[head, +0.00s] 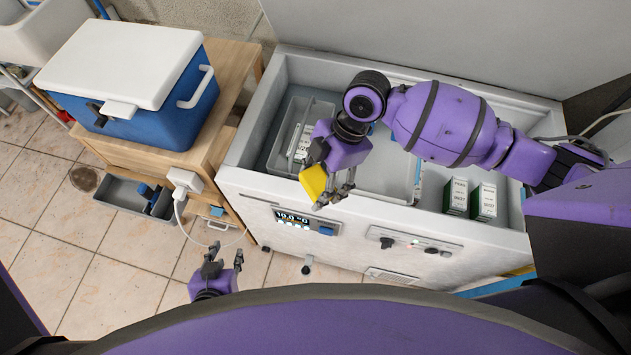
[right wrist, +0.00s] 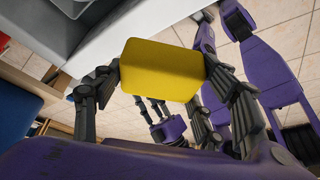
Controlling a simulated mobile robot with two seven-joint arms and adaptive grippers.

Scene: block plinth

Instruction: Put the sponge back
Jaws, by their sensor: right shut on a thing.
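The yellow sponge (head: 313,182) is held in my right gripper (head: 328,192), in front of the white chest's front rim, high beside its display panel. The sponge (right wrist: 160,68) also shows in the right wrist view, spanning between the fingers of my right gripper (right wrist: 165,80), which are shut on it. My left gripper (head: 223,262) is low in front of the chest, fingers apart and empty. It also shows small behind the sponge in the right wrist view.
The open white chest (head: 350,225) holds a grey bin (head: 273,150) with white packs and green-white boxes (head: 484,202). A blue cooler (head: 190,92) with a white lid stands on a wooden table (head: 232,75) at left. A grey tray (head: 118,190) sits low below it. Tiled floor is open at left.

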